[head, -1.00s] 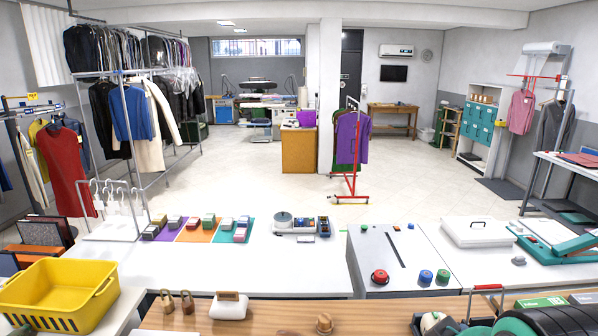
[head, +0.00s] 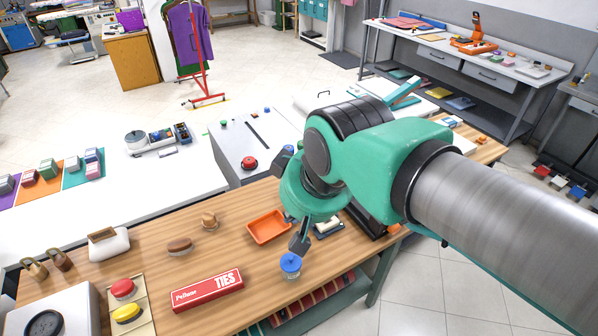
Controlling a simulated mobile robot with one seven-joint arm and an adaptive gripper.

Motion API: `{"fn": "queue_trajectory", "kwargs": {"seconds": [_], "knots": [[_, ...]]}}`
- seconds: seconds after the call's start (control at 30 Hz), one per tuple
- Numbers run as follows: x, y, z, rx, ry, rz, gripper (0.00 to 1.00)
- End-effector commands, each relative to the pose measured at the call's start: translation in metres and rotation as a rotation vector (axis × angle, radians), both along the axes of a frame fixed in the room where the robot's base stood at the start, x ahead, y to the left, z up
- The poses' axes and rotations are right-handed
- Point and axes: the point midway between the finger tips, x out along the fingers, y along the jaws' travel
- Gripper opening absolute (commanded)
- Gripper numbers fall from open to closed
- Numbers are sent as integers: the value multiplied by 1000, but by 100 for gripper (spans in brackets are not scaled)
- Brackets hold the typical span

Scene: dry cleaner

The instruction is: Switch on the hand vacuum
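My gripper (head: 292,198) is over the wooden counter, partly hidden behind my teal wrist. Its two dark fingers stand well apart, one towards the white counter and one close by a small blue-topped knob or jar (head: 290,264). I see nothing between them. I cannot make out the hand vacuum for certain. A small dark-and-white item (head: 328,228) lies just right of the gripper, partly covered by my arm. No switch can be made out.
The wooden counter (head: 220,255) bears an orange tray (head: 268,227), a red TIES box (head: 207,291), brown brushes, padlocks, and red and yellow buttons (head: 123,288). A grey panel with a red button (head: 249,162) stands behind.

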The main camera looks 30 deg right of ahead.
Motion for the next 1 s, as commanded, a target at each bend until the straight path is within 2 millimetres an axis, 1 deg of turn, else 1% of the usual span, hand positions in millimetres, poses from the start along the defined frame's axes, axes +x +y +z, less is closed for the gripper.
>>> {"fn": "queue_trajectory", "kwargs": {"seconds": [0.3,0.53,0.77,1.0], "knots": [[63,-18,12,-8,36,-2,0],[112,-35,14,-13,61,0,0],[162,-56,8,-16,84,-1,0],[213,-83,-6,-18,111,1,0]]}}
